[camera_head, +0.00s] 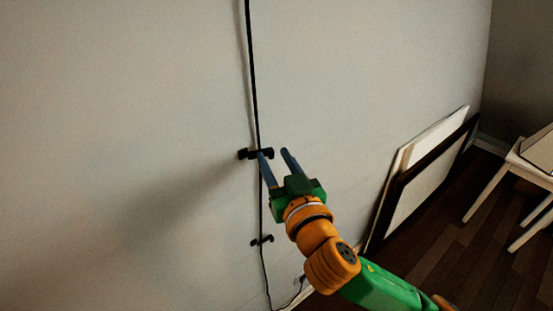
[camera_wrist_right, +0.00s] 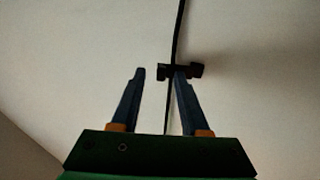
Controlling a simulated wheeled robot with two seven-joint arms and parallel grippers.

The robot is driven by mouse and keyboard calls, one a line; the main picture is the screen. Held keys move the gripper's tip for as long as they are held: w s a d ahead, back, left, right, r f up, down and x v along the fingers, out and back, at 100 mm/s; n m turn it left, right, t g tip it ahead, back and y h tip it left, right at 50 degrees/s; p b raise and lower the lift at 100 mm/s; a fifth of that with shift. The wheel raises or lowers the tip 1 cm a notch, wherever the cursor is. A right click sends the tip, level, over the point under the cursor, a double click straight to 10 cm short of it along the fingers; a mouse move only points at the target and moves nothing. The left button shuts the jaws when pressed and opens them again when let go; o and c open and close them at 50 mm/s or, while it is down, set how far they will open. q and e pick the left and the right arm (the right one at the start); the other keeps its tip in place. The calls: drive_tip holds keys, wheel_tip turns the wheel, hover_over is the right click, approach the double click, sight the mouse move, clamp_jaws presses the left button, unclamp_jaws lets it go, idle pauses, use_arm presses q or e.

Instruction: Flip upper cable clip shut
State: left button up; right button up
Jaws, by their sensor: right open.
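The upper cable clip (camera_head: 243,154) is a small black piece on the wall, with the black cable (camera_head: 250,60) running vertically through it. My right gripper (camera_head: 274,153) is open with its fingers pointing up the wall. Part of the clip is hidden behind the finger. My left gripper is not in view.
A lower black clip (camera_head: 262,240) sits on the same cable. Framed panels (camera_head: 425,170) lean against the wall at the right. A white table or stool (camera_head: 490,190) stands at the far right on the dark wood floor (camera_head: 440,245). The wall left of the cable is clear.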

clamp_jaws()
drive_tip(key=n+g+y, duration=0.1)
drive_tip(key=w+n+g+y+p, duration=0.1)
drive_tip(key=y, duration=0.1)
drive_tip(key=n+y+p, duration=0.1)
drive_tip(key=y, duration=0.1)
drive_tip(key=shift+w+d+n+g, duration=0.2)
drive_tip(key=shift+w+n+g, duration=0.15)
drive_tip(key=shift+n+g, duration=0.05)
unclamp_jaws()
drive_tip(key=shift+w, duration=0.1)
